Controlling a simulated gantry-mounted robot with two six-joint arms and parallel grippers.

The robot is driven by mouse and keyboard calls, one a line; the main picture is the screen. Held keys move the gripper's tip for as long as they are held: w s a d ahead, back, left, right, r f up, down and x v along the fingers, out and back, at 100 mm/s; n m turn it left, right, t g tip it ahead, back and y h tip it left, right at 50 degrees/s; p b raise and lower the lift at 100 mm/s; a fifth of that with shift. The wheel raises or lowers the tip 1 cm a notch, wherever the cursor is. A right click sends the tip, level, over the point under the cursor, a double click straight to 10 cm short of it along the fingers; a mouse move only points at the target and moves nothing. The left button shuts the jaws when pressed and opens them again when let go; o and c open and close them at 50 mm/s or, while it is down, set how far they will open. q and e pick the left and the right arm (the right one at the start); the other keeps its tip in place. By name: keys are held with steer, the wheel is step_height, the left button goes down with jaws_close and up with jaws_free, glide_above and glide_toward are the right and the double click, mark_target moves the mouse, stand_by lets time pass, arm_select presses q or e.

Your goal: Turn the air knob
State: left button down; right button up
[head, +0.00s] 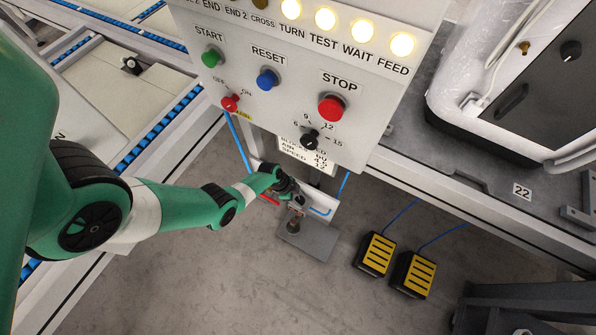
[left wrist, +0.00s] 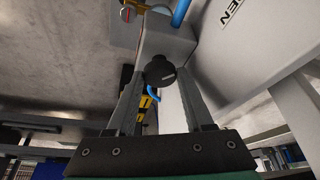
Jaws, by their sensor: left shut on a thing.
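The black air knob (left wrist: 160,70) shows in the left wrist view, round and dark, on a grey metal block (left wrist: 168,42). My left gripper (left wrist: 161,80) has one finger on each side of the knob and is shut on it. In the head view my left arm reaches in from the left, and the left gripper (head: 296,199) is low, below the control panel, by a white fitting. The knob cannot be made out there, behind the gripper. My right gripper is not in view.
The control panel (head: 240,118) with coloured buttons, a black dial (head: 310,139) and lit lamps hangs above the gripper. A grey plate (head: 318,240) is below it. Two yellow-black pedals (head: 377,254) stand on the floor to the right. Blue hoses run nearby.

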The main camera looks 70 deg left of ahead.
arm_select(q)
steer(key=shift+s, duration=0.1)
steer(key=shift+c, duration=1.5)
jaws_free()
